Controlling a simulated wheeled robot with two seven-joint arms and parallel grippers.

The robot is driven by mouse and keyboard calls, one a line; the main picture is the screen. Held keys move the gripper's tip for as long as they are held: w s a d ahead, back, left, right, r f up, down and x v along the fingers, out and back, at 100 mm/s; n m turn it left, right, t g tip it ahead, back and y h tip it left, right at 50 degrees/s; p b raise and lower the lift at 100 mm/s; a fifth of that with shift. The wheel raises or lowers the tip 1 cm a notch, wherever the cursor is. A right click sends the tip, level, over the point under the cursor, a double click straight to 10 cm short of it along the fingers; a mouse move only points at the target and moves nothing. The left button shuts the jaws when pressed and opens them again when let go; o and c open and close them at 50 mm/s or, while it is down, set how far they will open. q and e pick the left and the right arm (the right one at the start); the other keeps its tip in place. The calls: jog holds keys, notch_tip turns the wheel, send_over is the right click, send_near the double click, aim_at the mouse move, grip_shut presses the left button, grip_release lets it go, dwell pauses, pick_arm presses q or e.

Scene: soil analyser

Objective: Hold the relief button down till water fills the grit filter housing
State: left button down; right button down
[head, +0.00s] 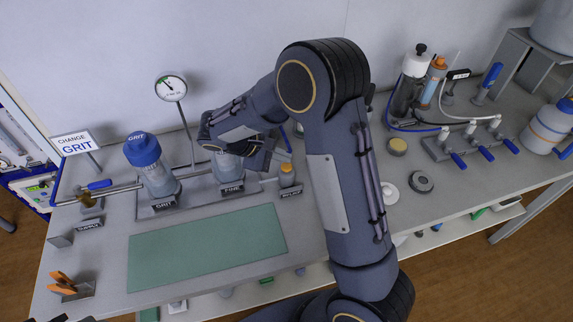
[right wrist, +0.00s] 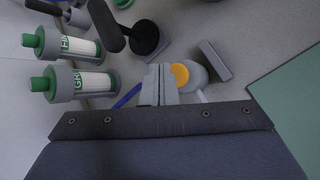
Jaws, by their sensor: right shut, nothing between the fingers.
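The grit filter housing (head: 155,177) stands upright at the left in the head view, with a blue cap marked GRIT. Its bowl looks grey-blue; I cannot tell its water level. The relief button (head: 287,168) is an orange top on a small pale post behind a label, right of the fine housing (head: 228,165). In the right wrist view the button (right wrist: 181,74) shows as an orange disc. My right gripper (right wrist: 159,72) is shut and empty, its fingers close beside the disc; I cannot tell whether they touch it. My left gripper is not in view.
My right arm hides the bench middle. A pressure gauge (head: 171,88) stands behind the housings. A blue-handled valve (head: 98,185) sits left of the grit housing. A green mat (head: 205,248) lies clear in front. Two green-capped cartridges (right wrist: 80,85) show in the wrist view.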

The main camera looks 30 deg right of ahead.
aim_at(282, 167)
jog(key=shift+f, duration=0.15)
dwell(0.5)
jog(key=shift+f+b, duration=0.3)
jog(key=shift+f+b, duration=0.45)
jog(key=shift+f, duration=0.1)
dwell(0.7)
dwell(2.4)
jog(key=shift+r+p, duration=0.75)
jog(key=shift+r, duration=0.25)
jog(key=shift+r+p, duration=1.9)
jog(key=shift+r, duration=0.65)
